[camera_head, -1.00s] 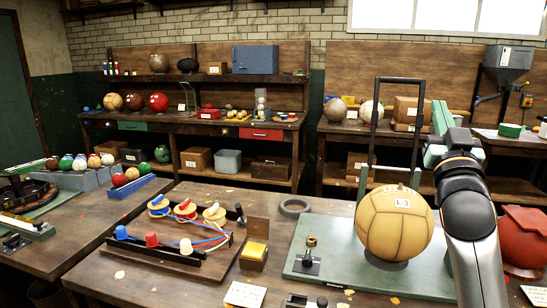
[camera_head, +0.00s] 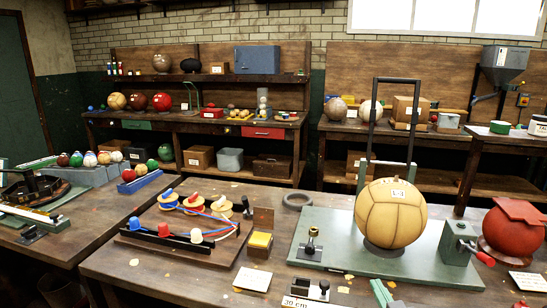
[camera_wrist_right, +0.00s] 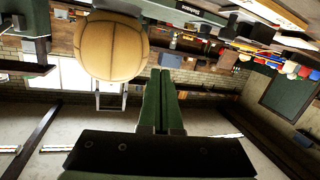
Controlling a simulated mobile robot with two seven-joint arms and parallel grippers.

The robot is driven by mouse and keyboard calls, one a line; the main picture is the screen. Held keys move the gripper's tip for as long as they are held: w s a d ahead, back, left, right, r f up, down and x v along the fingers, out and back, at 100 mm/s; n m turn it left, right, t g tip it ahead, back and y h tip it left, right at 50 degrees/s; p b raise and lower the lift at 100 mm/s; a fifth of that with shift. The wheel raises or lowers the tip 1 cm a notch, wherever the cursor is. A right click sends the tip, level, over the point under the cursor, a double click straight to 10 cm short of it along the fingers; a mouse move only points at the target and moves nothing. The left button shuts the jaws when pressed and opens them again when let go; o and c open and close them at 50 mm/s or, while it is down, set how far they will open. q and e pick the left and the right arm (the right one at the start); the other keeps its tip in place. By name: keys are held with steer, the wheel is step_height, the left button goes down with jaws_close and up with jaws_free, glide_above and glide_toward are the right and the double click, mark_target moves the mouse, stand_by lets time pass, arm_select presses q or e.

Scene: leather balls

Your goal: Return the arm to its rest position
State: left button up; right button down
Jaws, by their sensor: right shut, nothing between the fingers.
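My right gripper (camera_head: 381,293) shows only as green finger ends at the bottom edge of the head view, in front of the green base plate. In the right wrist view its two green fingers (camera_wrist_right: 159,100) lie together, shut and empty. The tan leather ball (camera_head: 393,213) sits on the green base plate (camera_head: 340,226), under a tall dark frame. It also shows in the wrist view (camera_wrist_right: 112,47), apart from the fingers. The rest of my right arm is out of the head view. My left gripper is in neither view.
A green block with a red handle (camera_head: 458,243) stands right of the ball, with a red ball (camera_head: 508,235) beyond it. A wooden board with coloured spools (camera_head: 150,240) and a yellow-topped block (camera_head: 260,240) lie to the left. A small black clamp (camera_head: 312,288) is near the front edge.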

steer(key=s+a+f+g+y, duration=0.1)
steer(key=s+a+f+g, duration=0.2)
steer(key=s+f, duration=0.9)
steer(key=s+a+f+g+y, duration=0.1)
steer(key=s+a+f+g, duration=0.2)
steer(key=s+f, duration=1)
steer(key=s+g, duration=0.1)
steer(key=s, duration=0.1)
steer(key=shift+s+a+p, duration=0.25)
steer(key=shift+s+p, duration=0.05)
steer(key=shift+s, duration=0.1)
